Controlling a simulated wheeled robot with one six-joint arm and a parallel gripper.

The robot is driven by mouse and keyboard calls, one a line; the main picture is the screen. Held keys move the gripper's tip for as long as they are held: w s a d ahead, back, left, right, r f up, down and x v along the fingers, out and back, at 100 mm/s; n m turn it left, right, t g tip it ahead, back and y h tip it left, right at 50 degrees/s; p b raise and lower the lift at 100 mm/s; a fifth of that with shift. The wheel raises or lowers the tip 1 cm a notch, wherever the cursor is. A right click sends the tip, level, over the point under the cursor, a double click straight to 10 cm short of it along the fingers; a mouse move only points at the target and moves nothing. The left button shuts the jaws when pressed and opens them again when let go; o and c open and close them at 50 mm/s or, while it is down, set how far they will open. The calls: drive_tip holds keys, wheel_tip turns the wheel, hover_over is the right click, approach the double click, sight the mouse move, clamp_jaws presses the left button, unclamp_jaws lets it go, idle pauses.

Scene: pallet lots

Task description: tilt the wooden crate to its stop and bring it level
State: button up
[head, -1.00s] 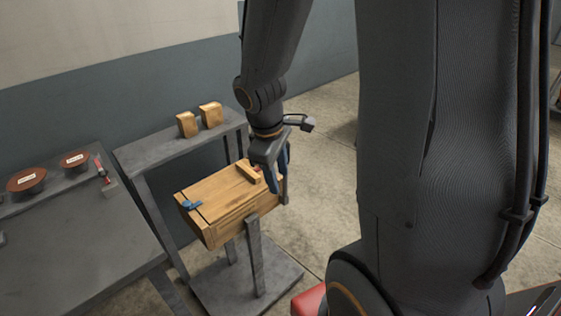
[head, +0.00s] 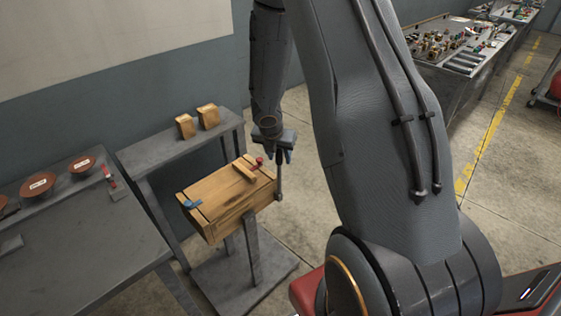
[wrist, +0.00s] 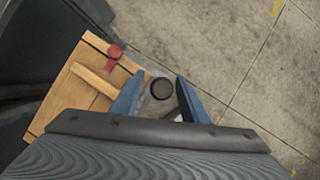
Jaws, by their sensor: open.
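The wooden crate (head: 222,205) sits on a grey post stand and looks about level. It has a blue piece (head: 193,204) at its near left corner, a wooden bar (head: 244,172) across its lid and a red knob (head: 258,161) near its right end. A grey lever (head: 279,188) stands at the right end. My gripper (head: 281,157) is above the lever, pointing down. In the wrist view my gripper (wrist: 160,92) is open, with a dark round knob (wrist: 161,88) between its blue fingers, not clamped. The crate (wrist: 62,98) lies to the left there.
A grey shelf (head: 160,148) with two small wooden blocks (head: 197,121) stands behind the crate. A grey table (head: 80,240) with brown round dishes is at the left. The floor (head: 305,195) right of the crate is clear.

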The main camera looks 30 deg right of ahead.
drive_tip(key=shift+x, duration=1.8)
clamp_jaws()
